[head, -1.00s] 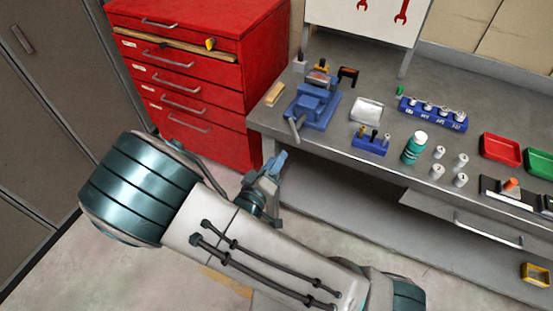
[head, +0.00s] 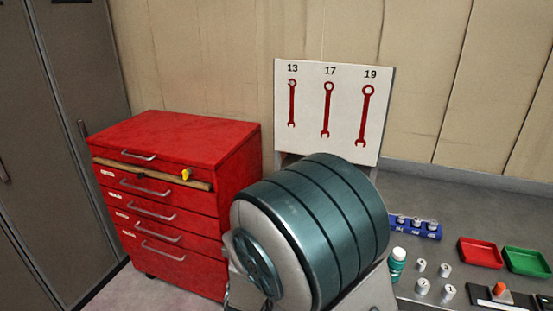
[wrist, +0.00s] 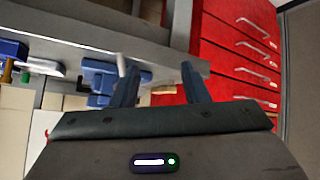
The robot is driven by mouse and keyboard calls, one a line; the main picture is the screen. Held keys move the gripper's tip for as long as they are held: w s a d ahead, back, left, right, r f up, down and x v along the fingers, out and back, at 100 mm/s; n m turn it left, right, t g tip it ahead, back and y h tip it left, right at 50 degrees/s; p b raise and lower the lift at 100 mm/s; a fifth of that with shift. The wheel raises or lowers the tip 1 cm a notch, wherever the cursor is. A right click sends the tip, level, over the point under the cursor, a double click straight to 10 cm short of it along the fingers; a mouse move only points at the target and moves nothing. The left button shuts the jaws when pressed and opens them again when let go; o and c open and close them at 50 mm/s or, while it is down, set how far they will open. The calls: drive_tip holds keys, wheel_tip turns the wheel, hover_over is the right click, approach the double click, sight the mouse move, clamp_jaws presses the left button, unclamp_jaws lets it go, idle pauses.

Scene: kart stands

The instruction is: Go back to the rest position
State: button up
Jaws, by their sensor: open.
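My gripper (wrist: 158,85) shows in the wrist view with its two blue fingers apart and nothing between them. It faces the workbench edge and the red drawer cabinet, and looks apart from both. In the head view my gripper is hidden; my large teal arm joint fills the lower middle and covers part of the bench.
A red drawer cabinet (head: 215,220) stands left of the workbench (head: 440,205). A wrench board (head: 347,110) rises behind my arm. A blue socket rack (head: 415,228), a teal bottle (head: 396,265), a red tray (head: 480,253) and a green tray (head: 527,261) are on the bench. A blue vise (wrist: 100,77) shows in the wrist view.

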drive_tip(key=s+d+r+m+g, duration=0.1)
drive_tip(key=s+d+r+g, duration=0.2)
drive_tip(key=s+d+r, duration=0.4)
drive_tip(key=s+d+r+m+g, duration=0.1)
drive_tip(key=s+d+r+g, duration=0.2)
drive_tip(key=s+d+r, duration=0.5)
drive_tip(key=s+d, duration=0.2)
drive_tip(key=d, duration=0.3)
drive_tip(key=shift+s+d+r+m, duration=0.25)
drive_tip(key=shift+r+m, duration=0.05)
drive_tip(key=shift+m, duration=0.1)
